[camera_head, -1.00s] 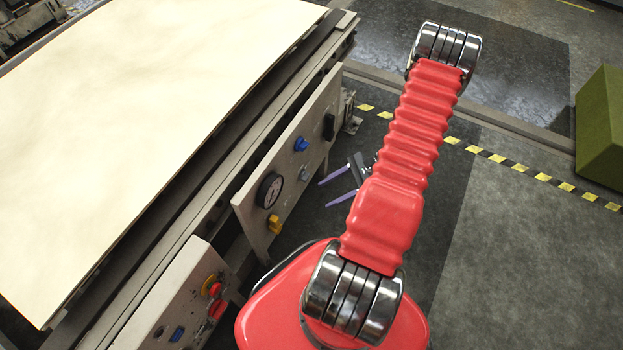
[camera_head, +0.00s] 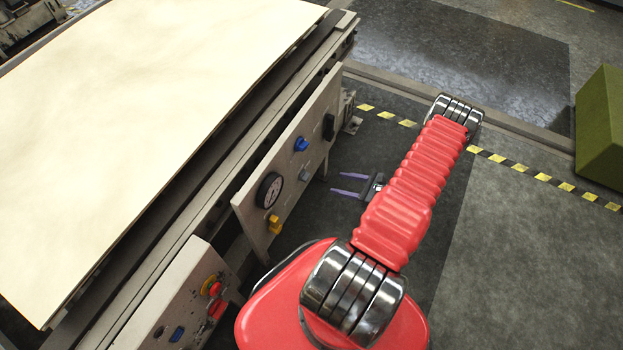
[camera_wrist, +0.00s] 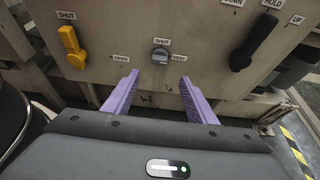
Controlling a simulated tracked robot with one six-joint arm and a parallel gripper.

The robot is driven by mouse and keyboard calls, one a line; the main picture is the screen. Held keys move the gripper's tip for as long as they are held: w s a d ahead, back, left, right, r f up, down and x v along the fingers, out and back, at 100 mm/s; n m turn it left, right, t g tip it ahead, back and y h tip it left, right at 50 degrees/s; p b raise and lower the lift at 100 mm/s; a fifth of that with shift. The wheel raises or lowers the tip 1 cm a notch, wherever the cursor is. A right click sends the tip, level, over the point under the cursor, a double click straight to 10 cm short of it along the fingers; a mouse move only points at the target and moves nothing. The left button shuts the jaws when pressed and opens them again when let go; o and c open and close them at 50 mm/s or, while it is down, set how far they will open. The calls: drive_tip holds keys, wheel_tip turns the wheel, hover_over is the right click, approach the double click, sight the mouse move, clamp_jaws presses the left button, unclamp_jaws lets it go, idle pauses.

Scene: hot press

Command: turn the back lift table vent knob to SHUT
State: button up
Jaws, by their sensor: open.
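The grey knob (camera_wrist: 160,55) sits on the panel straight ahead of my gripper, with a SHUT label above it and a small label at its right that seems to read VENT. Which way its pointer faces is hard to tell. It shows in the head view (camera_head: 303,173) below the blue knob. My gripper (camera_wrist: 158,78) is open and empty, its two purple fingers apart, with the knob seen between and beyond their tips. In the head view my gripper (camera_head: 335,183) is to the right of the panel, apart from it, fingers toward it.
On the panel (camera_head: 250,205) are a yellow knob (camera_wrist: 72,46) at SHUT, a black lever (camera_wrist: 254,40) marked DOWN, HOLD, UP, a blue knob (camera_head: 301,144) and a gauge (camera_head: 269,190). A red-button panel (camera_head: 180,305) is nearer. Floor at right is clear up to a green block (camera_head: 600,125).

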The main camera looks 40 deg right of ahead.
sight(308, 178)
drive_tip(key=shift+w, duration=0.1)
drive_tip(key=x, duration=1.3)
drive_tip(key=shift+w+a+f, duration=0.2)
drive_tip(key=shift+w+a, duration=0.05)
drive_tip(key=shift+c, duration=0.6)
drive_tip(key=c, duration=0.9)
drive_tip(key=shift+a, duration=0.15)
drive_tip(key=shift+c, duration=0.3)
